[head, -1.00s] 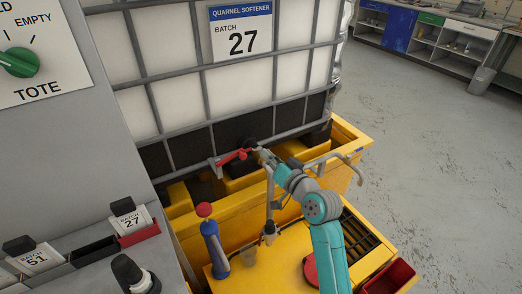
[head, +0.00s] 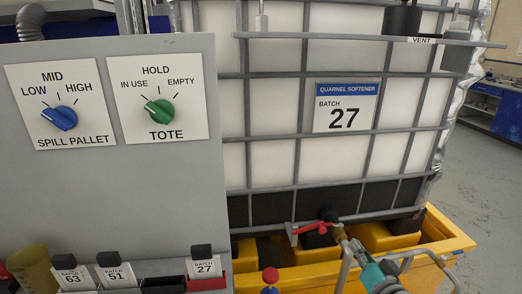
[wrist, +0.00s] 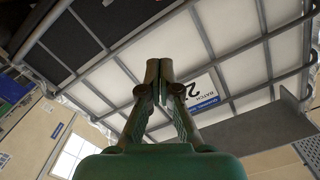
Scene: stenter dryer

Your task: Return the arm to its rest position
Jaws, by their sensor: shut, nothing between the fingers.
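My gripper (wrist: 158,72) shows in the wrist view with its two fingers together and nothing between them. In the head view my teal arm (head: 372,274) enters at the bottom right, with most of it cut off by the picture edge. Its far end is close to the tap with the red handle (head: 312,228) at the base of the tote; I cannot tell whether they touch. The tote label, batch 27 (head: 346,107), appears turned over in the wrist view, behind the fingers.
The caged white tote (head: 275,110) stands in a yellow spill pallet (head: 440,250). A grey panel (head: 110,190) with a blue knob (head: 59,118) and a green knob (head: 159,112) stands at left. Batch cards stand below it. Grey floor (head: 490,185) is open at right.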

